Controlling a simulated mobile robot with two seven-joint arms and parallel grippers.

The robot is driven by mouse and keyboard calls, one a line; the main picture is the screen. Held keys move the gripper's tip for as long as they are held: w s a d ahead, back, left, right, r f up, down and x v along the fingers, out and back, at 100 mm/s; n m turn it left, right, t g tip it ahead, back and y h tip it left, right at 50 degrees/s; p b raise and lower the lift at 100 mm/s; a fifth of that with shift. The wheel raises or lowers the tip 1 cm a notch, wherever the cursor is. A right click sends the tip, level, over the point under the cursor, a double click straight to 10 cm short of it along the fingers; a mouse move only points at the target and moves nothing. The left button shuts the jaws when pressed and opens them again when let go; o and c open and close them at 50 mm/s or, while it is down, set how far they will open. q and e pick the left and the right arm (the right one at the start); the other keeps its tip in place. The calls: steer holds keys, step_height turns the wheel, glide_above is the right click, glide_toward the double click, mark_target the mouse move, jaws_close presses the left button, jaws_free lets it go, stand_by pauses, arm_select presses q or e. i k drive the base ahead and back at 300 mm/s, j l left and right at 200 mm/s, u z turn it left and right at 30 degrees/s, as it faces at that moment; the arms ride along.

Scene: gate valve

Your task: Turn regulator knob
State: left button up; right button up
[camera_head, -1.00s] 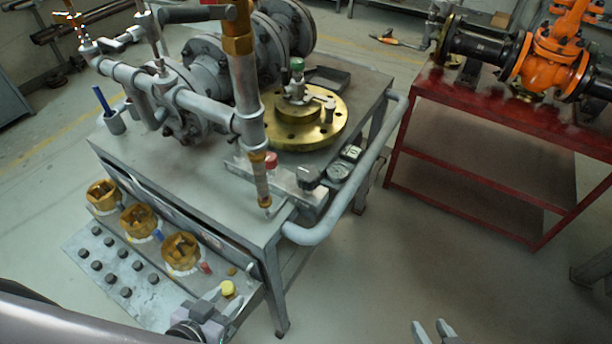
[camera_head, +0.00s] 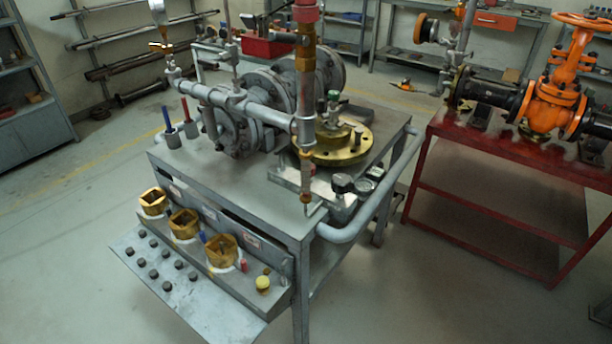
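A black knob (camera_head: 343,183) stands on a small grey block at the front right corner of the grey workbench (camera_head: 230,178), next to two small round gauges (camera_head: 365,186). It looks like the regulator knob, but I cannot be sure. Upright piping with a brass fitting (camera_head: 306,140) stands just left of it. My left and right grippers are both out of view.
Grey flanged piping (camera_head: 240,115) and a brass flange (camera_head: 338,147) stand on the bench. A grey rail (camera_head: 372,213) runs along its right side. A red table (camera_head: 490,145) with an orange valve (camera_head: 556,95) is at right. Floor between them is clear.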

mark_target(342, 182)
steer(key=l+u, duration=0.15)
steer(key=u, duration=0.25)
steer(key=l+u, duration=0.15)
steer(key=u, duration=0.3)
steer(key=i+l, duration=0.1)
steer(key=l, duration=2.25)
steer(key=i, duration=0.05)
